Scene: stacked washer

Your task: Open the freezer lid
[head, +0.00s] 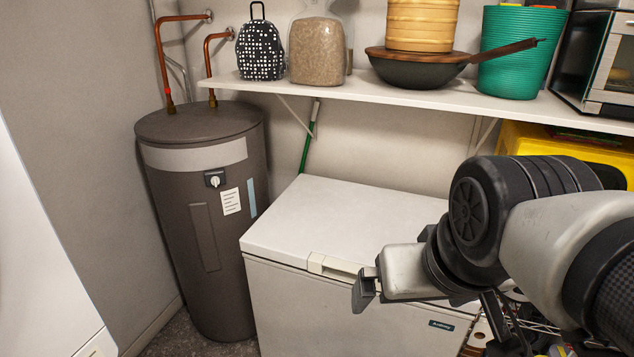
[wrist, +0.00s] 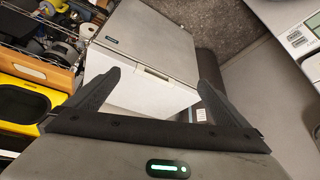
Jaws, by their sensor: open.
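The white chest freezer (head: 335,315) stands against the back wall, with its lid (head: 345,218) shut flat. A pale handle (head: 335,266) sits at the lid's front edge. My gripper (head: 366,283) is in front of the freezer, close to the right end of the handle in the head view. In the wrist view my gripper (wrist: 159,76) is open and empty, its two fingers spread either side of the handle (wrist: 156,72) in the picture. The freezer's front (wrist: 150,35) also shows there. I cannot tell whether the fingers touch the freezer.
A dark water heater (head: 205,220) stands left of the freezer. A shelf (head: 400,95) above holds a backpack (head: 260,48), a pan (head: 415,70) and a green basket (head: 515,50), overhanging the freezer's back. A yellow bin (head: 560,140) is at right.

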